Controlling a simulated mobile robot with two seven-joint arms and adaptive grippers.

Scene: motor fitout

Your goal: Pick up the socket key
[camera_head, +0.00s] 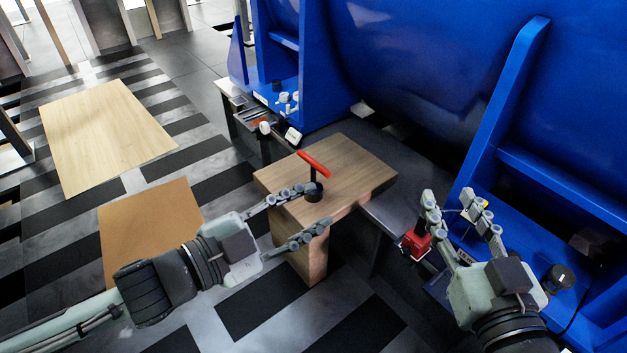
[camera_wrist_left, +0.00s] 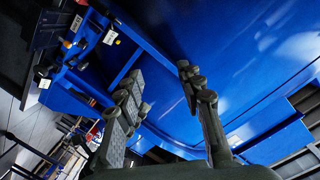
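The socket key, with a red crossbar handle (camera_head: 314,164) on a dark stem and round dark foot, stands upright on a wooden block-like table (camera_head: 360,171). My left gripper (camera_head: 315,208) is open at the near edge of this table. One of its fingers reaches the key's foot in the picture; I cannot tell whether they touch. The left wrist view shows the same gripper (camera_wrist_left: 160,90) with its fingers apart and nothing between them; I cannot make out the key there. My right gripper (camera_head: 452,202) is open and apart from the key, at the right.
A large blue machine (camera_head: 420,60) fills the back and right. A red part (camera_head: 415,243) sits beside my right gripper. A bench with small parts (camera_head: 265,125) stands behind the wooden table. Flat boards (camera_head: 105,130) lie at left. The striped floor in front is clear.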

